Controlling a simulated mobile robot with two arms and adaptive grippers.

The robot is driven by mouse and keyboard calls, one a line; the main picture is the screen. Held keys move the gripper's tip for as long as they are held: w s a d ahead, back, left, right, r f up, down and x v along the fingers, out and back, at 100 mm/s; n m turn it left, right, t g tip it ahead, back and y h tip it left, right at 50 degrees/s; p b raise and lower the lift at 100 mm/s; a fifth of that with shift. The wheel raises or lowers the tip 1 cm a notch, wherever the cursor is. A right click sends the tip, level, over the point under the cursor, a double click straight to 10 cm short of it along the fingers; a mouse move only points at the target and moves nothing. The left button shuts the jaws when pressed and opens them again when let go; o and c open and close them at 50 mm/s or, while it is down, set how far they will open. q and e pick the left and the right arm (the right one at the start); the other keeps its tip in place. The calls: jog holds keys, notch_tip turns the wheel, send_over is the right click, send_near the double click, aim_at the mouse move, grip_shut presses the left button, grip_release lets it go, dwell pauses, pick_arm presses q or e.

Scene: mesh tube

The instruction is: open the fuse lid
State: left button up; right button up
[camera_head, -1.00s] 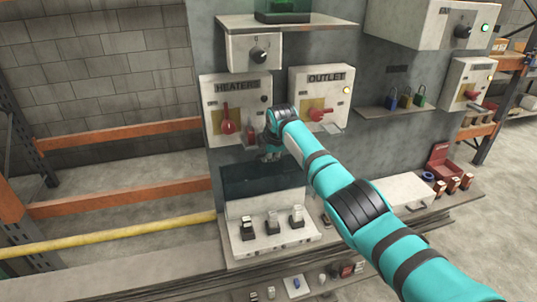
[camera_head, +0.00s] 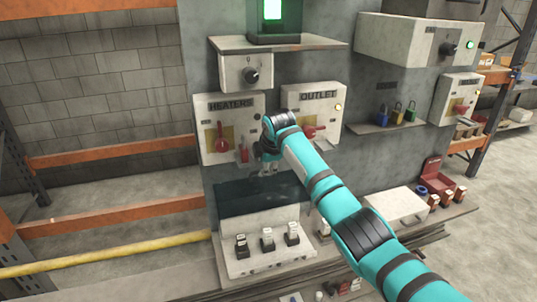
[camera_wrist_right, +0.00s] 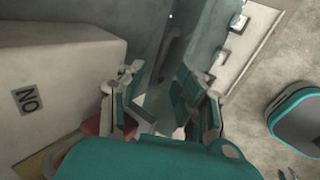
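The fuse lid (camera_head: 257,198) is a dark see-through panel. It stands raised at the back of the pale fuse box (camera_head: 275,262). Three fuses (camera_head: 267,238) stand uncovered in a row on the box. My right gripper (camera_head: 268,169) is just above the lid's top edge, below and between the HEATERS and OUTLET boxes. In the right wrist view its two fingers (camera_wrist_right: 158,108) are apart, with a bluish see-through surface beyond them. I cannot tell whether they touch the lid. My left gripper is not in view.
The HEATERS box (camera_head: 229,128) and OUTLET box (camera_head: 313,112), both with red handles, are close around my right gripper. A shelf with padlocks (camera_head: 387,122) is to the right. A pale box (camera_head: 397,207) lies on the bench. Open floor is at left.

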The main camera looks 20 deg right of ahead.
jog(key=v, duration=0.7)
jog(key=shift+s, duration=0.15)
